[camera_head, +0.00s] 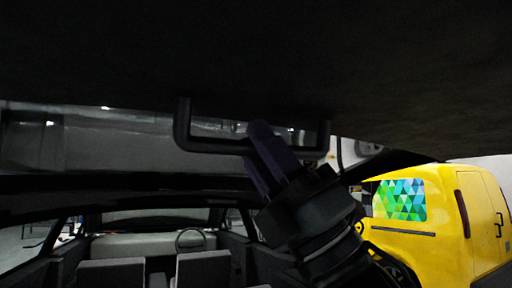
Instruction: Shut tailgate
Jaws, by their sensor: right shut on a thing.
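The raised tailgate (400,70) fills the top of the head view as a large dark panel overhead. A dark U-shaped handle (200,144) hangs down from its underside near the middle. My right gripper (262,140) reaches up from the lower right, and its purple-grey fingers are shut on the handle's horizontal bar, right of its middle. The fingers hide part of the bar. My left gripper is not in view.
A yellow van (440,245) with a green and blue patterned window stands at the right.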

